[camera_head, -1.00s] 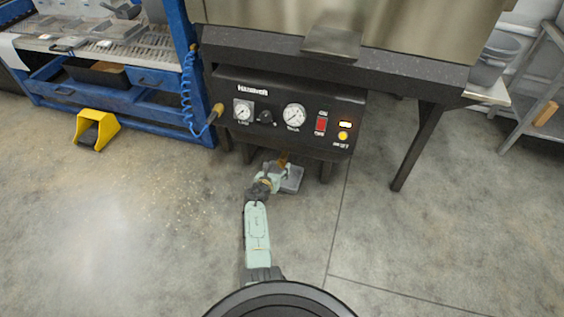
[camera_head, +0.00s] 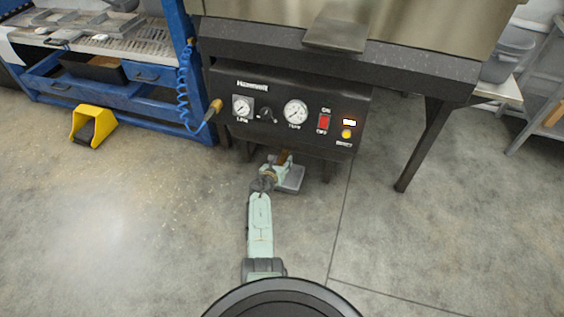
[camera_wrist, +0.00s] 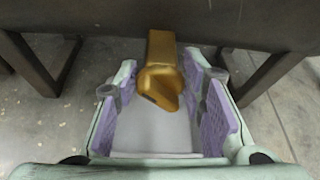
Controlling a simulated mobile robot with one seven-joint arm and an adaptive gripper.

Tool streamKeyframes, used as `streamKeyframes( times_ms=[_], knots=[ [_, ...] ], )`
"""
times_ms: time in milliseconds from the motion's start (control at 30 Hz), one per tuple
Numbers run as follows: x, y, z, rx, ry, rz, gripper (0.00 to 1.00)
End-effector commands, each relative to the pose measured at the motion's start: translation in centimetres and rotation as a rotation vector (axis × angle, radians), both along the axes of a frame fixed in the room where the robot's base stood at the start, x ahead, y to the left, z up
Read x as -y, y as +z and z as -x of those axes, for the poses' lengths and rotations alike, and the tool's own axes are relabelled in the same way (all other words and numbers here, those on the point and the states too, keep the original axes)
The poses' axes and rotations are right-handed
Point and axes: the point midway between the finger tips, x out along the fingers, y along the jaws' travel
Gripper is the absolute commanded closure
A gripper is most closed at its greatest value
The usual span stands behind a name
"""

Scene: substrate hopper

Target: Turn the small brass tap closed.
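A small brass-coloured tap (camera_wrist: 162,75) hangs below the dark front of the machine in the wrist view. A square stem comes forward to a rounded, hollow-looking end. In the head view it is a small brown-gold bit (camera_head: 284,157) under the control panel, partly hidden by my gripper. My gripper (camera_wrist: 160,112) is open, with its lavender-padded fingers to the left and right of the tap's end. Gaps show on both sides, so neither finger appears to touch it. I cannot tell how far the tap is turned.
A pale grey flat surface (camera_wrist: 155,132) lies below the tap between the fingers. The control panel (camera_head: 275,125) with gauges and a red switch is just above my gripper. Dark machine legs (camera_head: 425,145) flank the space. A yellow pedal (camera_head: 92,122) is on the floor at left.

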Motion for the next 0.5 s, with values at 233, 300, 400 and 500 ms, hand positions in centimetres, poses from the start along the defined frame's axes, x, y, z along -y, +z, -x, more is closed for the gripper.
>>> streamKeyframes(
  times_ms=[233,300,400,500],
  knots=[
    [0.0,-0.01,0.0,0.0,0.0,0.0,0.82],
    [0.0,-0.01,0.0,0.0,0.0,0.0,0.86],
    [0.0,0.0,0.0,0.0,0.0,0.0,0.93],
    [0.07,0.0,0.0,0.003,-0.001,-0.01,0.95]
  ],
)
